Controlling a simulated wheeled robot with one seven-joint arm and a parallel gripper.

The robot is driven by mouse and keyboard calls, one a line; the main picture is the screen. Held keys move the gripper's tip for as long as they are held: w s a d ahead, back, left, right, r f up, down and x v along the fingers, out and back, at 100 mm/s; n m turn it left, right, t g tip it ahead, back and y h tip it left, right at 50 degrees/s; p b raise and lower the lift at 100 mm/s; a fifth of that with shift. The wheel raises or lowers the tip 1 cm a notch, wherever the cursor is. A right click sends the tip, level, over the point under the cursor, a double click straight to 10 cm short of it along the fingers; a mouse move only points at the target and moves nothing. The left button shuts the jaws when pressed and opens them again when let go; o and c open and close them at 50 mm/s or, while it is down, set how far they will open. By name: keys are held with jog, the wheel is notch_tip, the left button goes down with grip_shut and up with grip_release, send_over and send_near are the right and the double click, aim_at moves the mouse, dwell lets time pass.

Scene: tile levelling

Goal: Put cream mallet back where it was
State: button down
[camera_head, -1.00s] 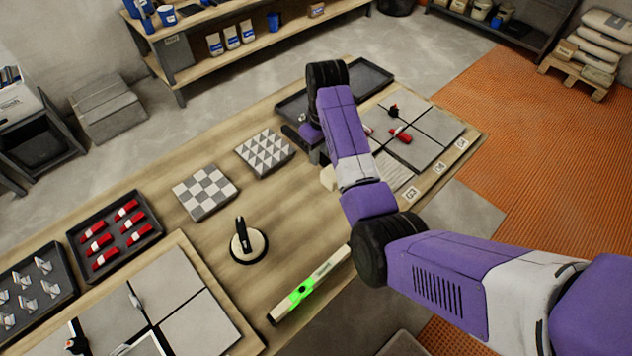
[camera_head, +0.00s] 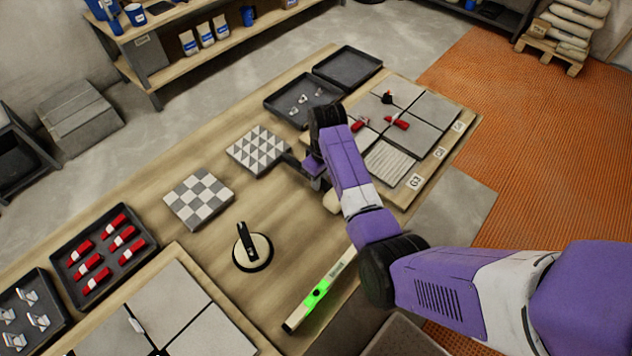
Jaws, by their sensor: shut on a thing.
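My gripper (camera_head: 314,178) is over the wooden bench, between the triangle-patterned tile and the right tile panel. It is shut on the cream mallet (camera_head: 331,201). The fingertips are largely hidden too.
A green-lit level (camera_head: 320,291) and a black-handled suction cup (camera_head: 252,250) lie nearby. Checkered (camera_head: 198,198) and triangle tiles (camera_head: 258,150) lie left. The right tile panel (camera_head: 420,107) holds red wedges. Dark trays (camera_head: 348,67) stand behind. Bare wood lies around the suction cup.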

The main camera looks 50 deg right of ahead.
aim_at(322, 181)
dwell(0.3)
jog(key=c, duration=1.3)
grip_release()
jog(key=shift+f, duration=0.1)
jog(key=r, duration=0.8)
jog(key=r+b, duration=0.1)
jog(key=r, duration=0.3)
jog(key=shift+s+r, duration=0.15)
jog(key=shift+s, duration=0.25)
